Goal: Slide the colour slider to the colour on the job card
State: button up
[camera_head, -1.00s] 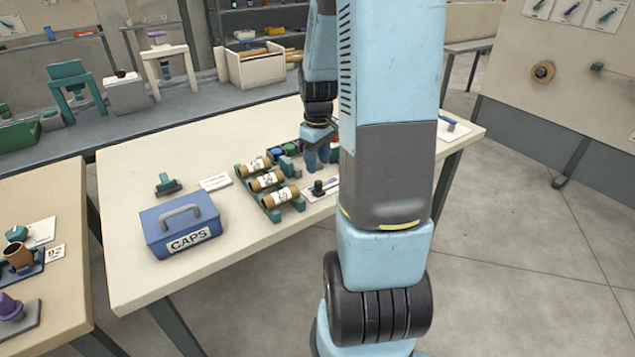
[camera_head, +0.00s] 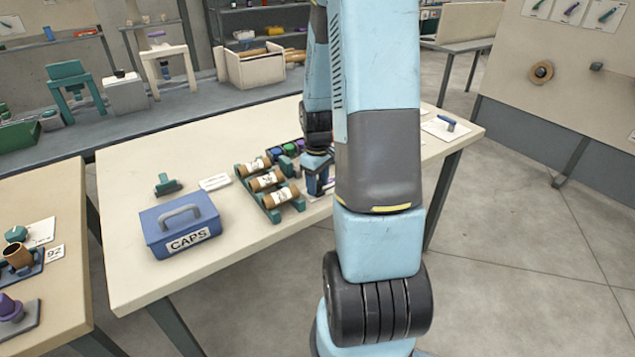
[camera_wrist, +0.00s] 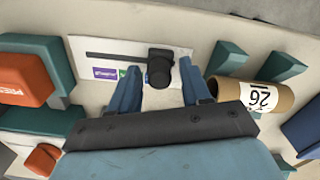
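The colour slider's white plate (camera_wrist: 120,53) shows in the wrist view, with a dark slot and purple and green labels. Its black knob (camera_wrist: 160,66) stands at the slot's right end. My gripper (camera_wrist: 160,72) is open, with one blue finger on each side of the knob and a gap at both sides. In the head view my gripper (camera_head: 318,186) is low over the table and hides most of the slider. A small white card (camera_head: 215,182) lies left of the tube rack; I cannot read it or tell whether it is the job card.
A teal rack (camera_head: 270,213) with labelled cardboard tubes stands just left of my gripper. A blue CAPS box (camera_head: 181,226) is at the front left. Orange and teal blocks (camera_wrist: 25,80) lie left of the slider in the wrist view.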

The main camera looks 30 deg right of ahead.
grip_shut()
